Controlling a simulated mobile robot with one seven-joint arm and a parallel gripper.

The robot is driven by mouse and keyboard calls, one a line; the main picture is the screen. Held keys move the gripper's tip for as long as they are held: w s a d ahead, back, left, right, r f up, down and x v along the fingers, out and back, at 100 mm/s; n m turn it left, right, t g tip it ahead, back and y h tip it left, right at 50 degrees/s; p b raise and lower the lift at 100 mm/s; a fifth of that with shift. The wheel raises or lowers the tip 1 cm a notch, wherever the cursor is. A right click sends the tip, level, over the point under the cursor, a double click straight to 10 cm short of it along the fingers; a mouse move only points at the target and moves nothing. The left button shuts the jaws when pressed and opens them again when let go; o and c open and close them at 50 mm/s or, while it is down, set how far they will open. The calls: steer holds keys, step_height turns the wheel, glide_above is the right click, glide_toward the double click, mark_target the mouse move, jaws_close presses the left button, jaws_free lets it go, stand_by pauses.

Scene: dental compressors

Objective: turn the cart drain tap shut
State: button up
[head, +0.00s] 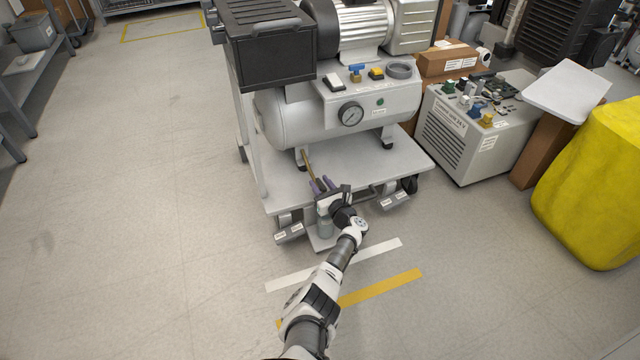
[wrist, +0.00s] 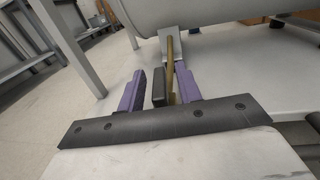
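The cart (head: 350,165) is a pale grey platform carrying a compressor with a grey tank (head: 290,117). A brass drain pipe (head: 308,160) comes down from the tank's underside; it also shows in the wrist view (wrist: 171,55). A dark grey block (wrist: 158,88), which looks like the tap handle, stands beside the pipe. My gripper (head: 321,184) is at the cart's front edge. In the wrist view my gripper's purple fingers (wrist: 160,84) are apart, on either side of the block and pipe. A gap shows left of the block; contact on the right cannot be told. The tap body is mostly hidden.
Cart legs and casters (head: 409,185) stand near my gripper. A grey control unit (head: 468,130) and a yellow covered object (head: 592,190) are to the right. White (head: 375,249) and yellow (head: 380,287) stripes mark the floor in front. The floor at left is clear.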

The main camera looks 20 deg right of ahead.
jaws_close()
steer(key=shift+a+r+m+h+p, duration=0.15)
steer(key=shift+m+h+p, duration=0.4)
steer(key=shift+h, duration=0.25)
steer(key=shift+m+h, duration=0.25)
steer(key=shift+h, duration=0.15)
jaws_free()
steer(key=shift+s+f, duration=0.1)
steer(key=shift+f, duration=0.1)
